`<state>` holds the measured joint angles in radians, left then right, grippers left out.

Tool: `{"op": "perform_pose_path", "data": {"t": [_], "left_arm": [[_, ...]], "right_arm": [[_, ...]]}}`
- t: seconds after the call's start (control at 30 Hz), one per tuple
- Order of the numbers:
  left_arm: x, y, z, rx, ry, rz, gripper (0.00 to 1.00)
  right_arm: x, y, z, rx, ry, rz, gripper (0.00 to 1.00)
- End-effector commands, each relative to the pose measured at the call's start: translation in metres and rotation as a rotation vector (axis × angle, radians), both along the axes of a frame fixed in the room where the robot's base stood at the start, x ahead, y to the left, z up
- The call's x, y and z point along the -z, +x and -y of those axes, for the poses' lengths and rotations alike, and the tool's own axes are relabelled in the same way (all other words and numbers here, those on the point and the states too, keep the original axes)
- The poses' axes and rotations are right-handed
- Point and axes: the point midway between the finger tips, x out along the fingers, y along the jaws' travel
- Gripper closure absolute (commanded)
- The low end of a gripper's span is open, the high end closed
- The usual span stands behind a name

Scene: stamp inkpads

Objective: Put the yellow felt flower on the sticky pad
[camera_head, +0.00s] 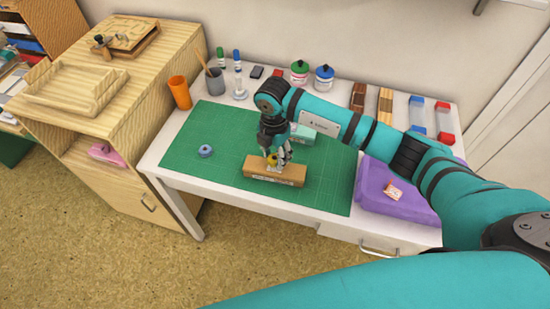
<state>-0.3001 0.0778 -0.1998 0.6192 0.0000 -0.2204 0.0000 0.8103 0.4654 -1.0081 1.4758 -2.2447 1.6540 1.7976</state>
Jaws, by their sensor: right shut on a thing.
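My right gripper (275,162) points down over the green cutting mat, shut on a small yellow thing, which looks like the yellow felt flower (271,158). The flower is partly hidden by the fingers. Directly below is a tan wooden block (290,177) lying on the mat. A small pale patch shows at the block's top by the fingertips; I cannot tell if it is the sticky pad or whether the flower touches it. My left gripper is not in view.
The green mat (228,170) covers much of the white table. A teal box (303,130) stands behind my gripper. Cups, jars and blocks line the back.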

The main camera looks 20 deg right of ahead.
Motion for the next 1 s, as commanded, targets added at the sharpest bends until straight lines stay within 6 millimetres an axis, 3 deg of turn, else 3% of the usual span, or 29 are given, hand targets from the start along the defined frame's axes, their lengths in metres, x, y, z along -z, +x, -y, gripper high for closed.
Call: {"op": "perform_pose_path", "data": {"t": [0.2,0.57,0.6,0.73,1.0], "left_arm": [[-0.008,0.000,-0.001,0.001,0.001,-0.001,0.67],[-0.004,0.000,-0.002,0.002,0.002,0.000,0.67],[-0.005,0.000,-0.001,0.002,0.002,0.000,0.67],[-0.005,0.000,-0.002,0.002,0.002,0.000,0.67],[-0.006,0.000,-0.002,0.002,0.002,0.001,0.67]], "right_arm": [[0.024,-0.003,0.000,-0.001,-0.001,-0.005,0.68],[0.030,-0.002,0.000,-0.002,-0.001,-0.004,0.68],[0.028,-0.002,0.000,-0.002,-0.001,-0.004,0.53],[0.028,-0.002,0.000,-0.002,-0.001,-0.004,0.36],[0.027,-0.002,0.000,-0.001,-0.001,-0.004,0.34]]}}
